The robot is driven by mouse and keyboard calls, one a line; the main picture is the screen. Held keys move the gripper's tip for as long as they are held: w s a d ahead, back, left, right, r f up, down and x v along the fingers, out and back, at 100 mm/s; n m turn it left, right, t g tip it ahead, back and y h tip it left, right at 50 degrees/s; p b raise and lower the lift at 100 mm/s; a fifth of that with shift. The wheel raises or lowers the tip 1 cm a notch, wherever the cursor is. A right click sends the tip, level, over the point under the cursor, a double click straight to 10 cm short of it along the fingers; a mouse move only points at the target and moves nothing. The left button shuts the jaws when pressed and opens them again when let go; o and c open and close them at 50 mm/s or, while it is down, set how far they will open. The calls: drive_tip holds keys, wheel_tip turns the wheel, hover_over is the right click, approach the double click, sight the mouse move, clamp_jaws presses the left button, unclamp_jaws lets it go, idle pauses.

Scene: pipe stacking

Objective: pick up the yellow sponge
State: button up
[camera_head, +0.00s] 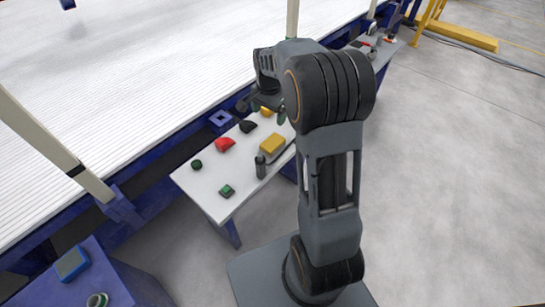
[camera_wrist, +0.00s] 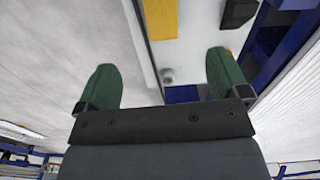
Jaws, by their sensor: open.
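A yellow rectangular shape (camera_wrist: 160,18) is at the top of the wrist view, cut off by the frame and lying between the lines of the two fingers. My gripper (camera_head: 262,108) hangs over the far part of the table, beyond the block. In the wrist view, its green fingers (camera_wrist: 164,80) are wide apart, with nothing held between them.
The white table (camera_head: 205,188) also bears a red object (camera_head: 225,145), a black object (camera_head: 248,127), a dark upright cylinder (camera_head: 261,168), a green block (camera_head: 227,191) and a small orange-yellow object (camera_head: 266,111) near my gripper. A blue-framed conveyor runs along the table's far side.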

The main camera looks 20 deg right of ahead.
drive_tip(key=b, duration=0.4)
hover_over(271, 143)
drive_tip(key=shift+m, duration=0.4)
drive_tip(key=f, duration=1)
drive_tip(key=shift+w+f, duration=0.2)
drive_tip(key=shift+f, duration=0.1)
drive_tip(key=shift+s+d+f+b, duration=0.1)
drive_tip(key=shift+f+b, duration=1.3)
drive_tip(key=shift+f, duration=1.75)
drive_tip(key=c, duration=1)
drive_tip(key=shift+r, duration=0.1)
wheel_tip(271, 143, up, 10)
drive_tip(key=p, duration=0.4)
